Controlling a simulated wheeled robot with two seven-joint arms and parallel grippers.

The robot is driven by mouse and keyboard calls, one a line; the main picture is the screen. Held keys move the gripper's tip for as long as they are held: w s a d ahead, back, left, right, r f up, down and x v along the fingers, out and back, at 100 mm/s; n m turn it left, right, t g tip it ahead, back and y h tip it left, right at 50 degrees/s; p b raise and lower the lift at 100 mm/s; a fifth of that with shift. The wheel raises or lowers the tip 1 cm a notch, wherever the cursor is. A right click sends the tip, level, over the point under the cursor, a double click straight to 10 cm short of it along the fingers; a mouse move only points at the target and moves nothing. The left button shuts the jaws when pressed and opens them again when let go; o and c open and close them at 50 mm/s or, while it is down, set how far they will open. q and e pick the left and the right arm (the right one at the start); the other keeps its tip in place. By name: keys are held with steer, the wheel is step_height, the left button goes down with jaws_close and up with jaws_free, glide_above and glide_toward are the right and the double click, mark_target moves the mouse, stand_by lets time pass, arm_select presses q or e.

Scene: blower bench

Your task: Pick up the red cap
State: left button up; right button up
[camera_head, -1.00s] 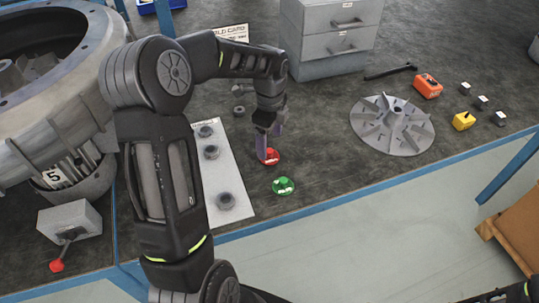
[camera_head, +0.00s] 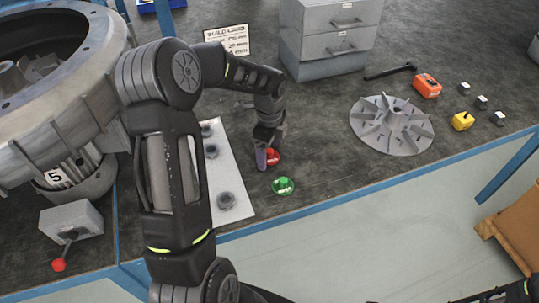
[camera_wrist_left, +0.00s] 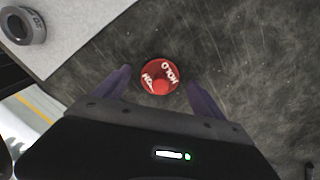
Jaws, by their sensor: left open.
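The red cap (camera_head: 273,157) lies on the dark bench top, just behind the green cap in the head view. In the left wrist view the red cap (camera_wrist_left: 160,75) is a round disc with a raised knob and white lettering. My left gripper (camera_head: 268,163) is open and points down at the red cap, with one finger partly covering it in the head view. In the left wrist view the left gripper's fingers (camera_wrist_left: 158,92) stand apart on either side of the cap, with gaps showing. My right gripper cannot be made out.
A green cap (camera_head: 283,186) lies close in front. A white sheet (camera_head: 237,200) with grey rings is to the left. A finned impeller disc (camera_head: 392,125) lies to the right, and a grey drawer cabinet (camera_head: 330,38) stands behind. Bench is clear between the caps and impeller.

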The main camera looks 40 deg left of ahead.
mark_target(270, 150)
arm_select(q)
steer(key=shift+c, duration=0.2)
steer(key=c, duration=1.4)
step_height(270, 150, up, 10)
stand_by(0.5)
